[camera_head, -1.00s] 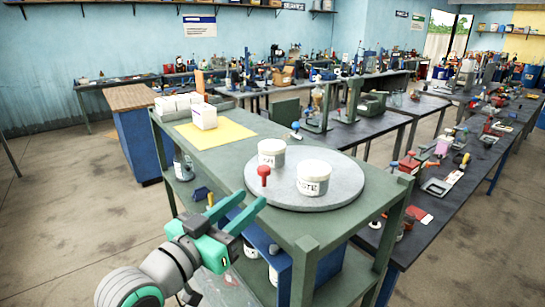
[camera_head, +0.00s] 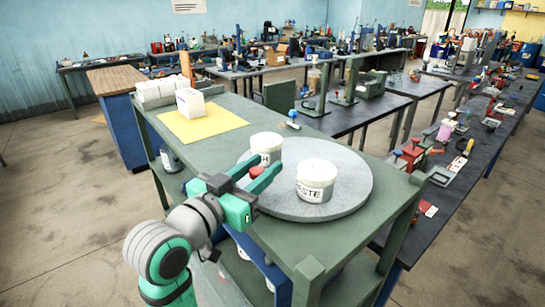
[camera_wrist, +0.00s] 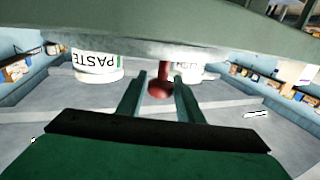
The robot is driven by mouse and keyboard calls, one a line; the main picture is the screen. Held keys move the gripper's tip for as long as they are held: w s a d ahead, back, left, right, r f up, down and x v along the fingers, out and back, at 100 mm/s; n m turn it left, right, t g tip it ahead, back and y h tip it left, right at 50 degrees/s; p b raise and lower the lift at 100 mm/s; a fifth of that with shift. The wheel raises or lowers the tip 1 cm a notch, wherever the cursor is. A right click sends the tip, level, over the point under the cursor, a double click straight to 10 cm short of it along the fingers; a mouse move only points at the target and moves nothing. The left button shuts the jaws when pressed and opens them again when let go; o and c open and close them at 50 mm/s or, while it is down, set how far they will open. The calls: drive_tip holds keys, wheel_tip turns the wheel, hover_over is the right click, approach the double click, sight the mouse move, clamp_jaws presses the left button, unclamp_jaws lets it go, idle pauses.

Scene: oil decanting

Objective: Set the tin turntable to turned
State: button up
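The tin turntable (camera_head: 355,195) is a round grey disc on the right part of the green cart's top. A white pot labelled PASTE (camera_head: 317,179) stands on it, with a second white pot (camera_head: 266,146) behind to the left. A red knob (camera_head: 256,171) stands at the turntable's left edge. My gripper (camera_head: 263,174) is at this knob. In the upside-down wrist view, the red knob (camera_wrist: 160,86) sits between the two open fingers (camera_wrist: 159,80), with gaps visible on both sides. The PASTE pot (camera_wrist: 97,66) also shows there.
The green cart top (camera_head: 240,135) also carries a yellow sheet (camera_head: 215,126) with a white box (camera_head: 190,103) at the back left. Dark workbenches (camera_head: 350,122) with tools stand behind and to the right. Bare floor lies at the left.

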drive_tip(key=shift+x, duration=1.2)
drive_tip(key=shift+c, duration=0.6)
